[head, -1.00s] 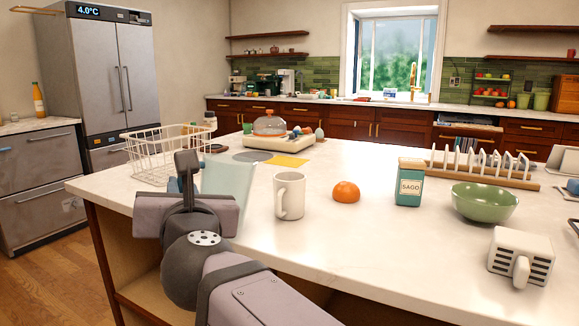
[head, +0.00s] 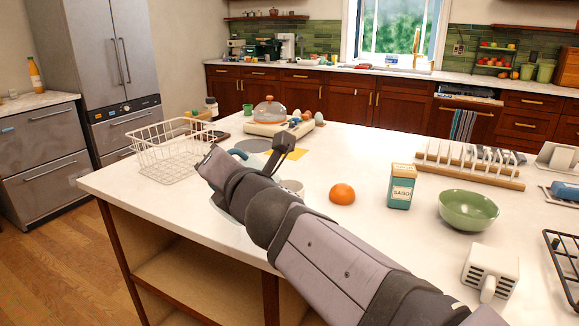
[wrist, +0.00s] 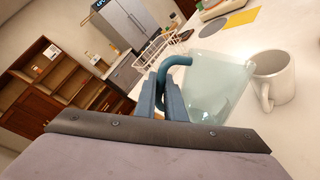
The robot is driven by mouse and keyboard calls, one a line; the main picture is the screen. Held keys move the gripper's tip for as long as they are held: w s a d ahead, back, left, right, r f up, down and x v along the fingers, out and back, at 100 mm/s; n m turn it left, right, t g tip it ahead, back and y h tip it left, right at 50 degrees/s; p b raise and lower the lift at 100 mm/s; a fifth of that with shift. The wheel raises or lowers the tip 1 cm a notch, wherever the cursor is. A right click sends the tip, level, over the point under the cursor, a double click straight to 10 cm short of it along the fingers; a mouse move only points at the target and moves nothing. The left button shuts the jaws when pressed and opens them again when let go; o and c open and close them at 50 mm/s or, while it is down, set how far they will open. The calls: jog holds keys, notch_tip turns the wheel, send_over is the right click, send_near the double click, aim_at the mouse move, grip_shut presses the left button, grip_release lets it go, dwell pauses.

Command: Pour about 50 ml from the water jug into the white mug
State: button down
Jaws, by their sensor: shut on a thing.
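The water jug (wrist: 213,88) is clear and pale, with a blue handle. My gripper (wrist: 172,95) is shut on that handle in the wrist view. In the head view only part of the mug (head: 292,187) shows past my arm. I cannot tell the water level, the jug's exact tilt, or what the mug holds.
An orange fruit (head: 342,193), a sago box (head: 401,187) and a green bowl (head: 468,210) stand to the right. A white wire basket (head: 172,150) is at the left, near the counter (head: 130,190) edge. A toast-style rack (head: 470,165) lies farther right.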

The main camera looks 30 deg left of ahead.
aim_at(248, 155)
jog(key=r+p, duration=0.1)
jog(key=r+m+p, duration=0.1)
jog(key=shift+w+d+r+p, duration=0.15)
jog(key=shift+w+d+p, duration=0.05)
jog(key=shift+w+p, duration=0.2)
jog(key=p, duration=0.2)
jog(key=w+r+m+p, duration=0.1)
jog(key=p, duration=0.1)
jog(key=shift+w+d+m+g, duration=0.1)
jog(key=shift+d+m+g, duration=0.2)
jog(key=shift+w+d+r+m+p, duration=0.15)
jog(key=shift+w+r+m+p, duration=0.2)
jog(key=shift+p, duration=0.7)
jog(key=p, duration=0.1)
jog(key=r+p, duration=0.1)
jog(key=shift+w+d+m+g+p, duration=0.2)
jog(key=shift+w+m+g+p, duration=0.1)
jog(key=shift+p, duration=0.1)
jog(key=p, duration=0.2)
jog(key=w+p, duration=0.1)
jog(key=shift+w+d+r+m+p, duration=0.3)
jog(key=shift+d+r+m+p, duration=0.05)
jog(key=shift+d, duration=0.05)
jog(key=shift+w+f, duration=0.15)
jog(key=shift+w+d+r+m+g+p, duration=0.4)
jog(key=shift+w+p, duration=0.3)
jog(key=shift+p, duration=1.2)
jog(key=shift+f, duration=0.1)
